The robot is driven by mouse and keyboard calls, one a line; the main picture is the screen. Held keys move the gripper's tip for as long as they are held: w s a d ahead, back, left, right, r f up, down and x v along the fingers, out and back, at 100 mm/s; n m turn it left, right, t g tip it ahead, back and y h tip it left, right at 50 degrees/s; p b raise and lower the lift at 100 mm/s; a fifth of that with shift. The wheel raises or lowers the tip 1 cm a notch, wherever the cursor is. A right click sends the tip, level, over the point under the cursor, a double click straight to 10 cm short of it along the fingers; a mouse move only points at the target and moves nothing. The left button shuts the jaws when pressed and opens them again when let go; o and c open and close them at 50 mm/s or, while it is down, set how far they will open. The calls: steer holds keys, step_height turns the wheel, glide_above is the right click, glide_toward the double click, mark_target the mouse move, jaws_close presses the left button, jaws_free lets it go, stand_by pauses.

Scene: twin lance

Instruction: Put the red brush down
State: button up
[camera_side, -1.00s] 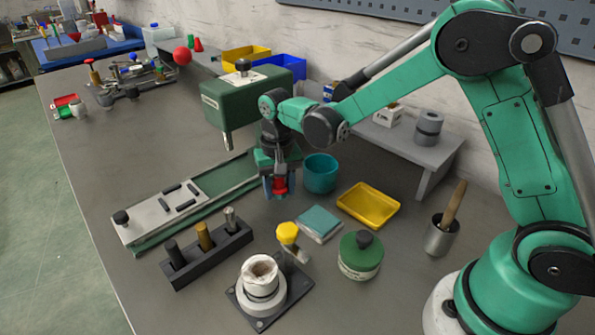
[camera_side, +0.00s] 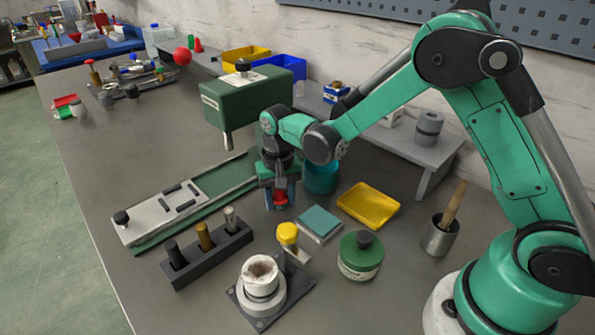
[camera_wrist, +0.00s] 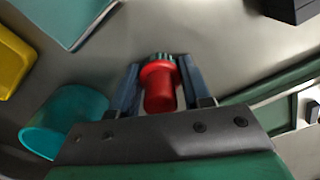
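The red brush (camera_wrist: 160,88) is between the two fingers of my gripper (camera_wrist: 156,80) in the wrist view. The fingers are closed against its sides. In the side view my gripper (camera_side: 280,196) points down, low over the table between the green rail and the teal pad, with the red of the brush (camera_side: 280,197) showing between the fingers. The brush's lower end is mostly hidden there, so I cannot tell whether it touches the table.
A teal cup (camera_side: 321,178) stands close behind my gripper, to the right. The teal pad (camera_side: 320,222) and yellow tray (camera_side: 369,205) lie to the right. A rail with a sliding plate (camera_side: 165,211) is at left. A black holder with pegs (camera_side: 207,258) stands in front.

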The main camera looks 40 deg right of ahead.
steer(key=shift+o, duration=0.2)
step_height(320, 180, up, 6)
steer(key=shift+f, duration=0.15)
steer(key=s+d+r+n+t, duration=0.2)
steer(key=s+r+n+t, duration=0.3)
steer(key=s, duration=0.6)
steer(key=shift+s+d+r+t, duration=0.25)
steer(key=shift+s+r+t, duration=0.15)
steer(key=shift+r+t, duration=0.95)
steer(key=shift+r+g, duration=0.25)
steer(key=shift+o, duration=0.4)
steer(key=shift+w, duration=0.1)
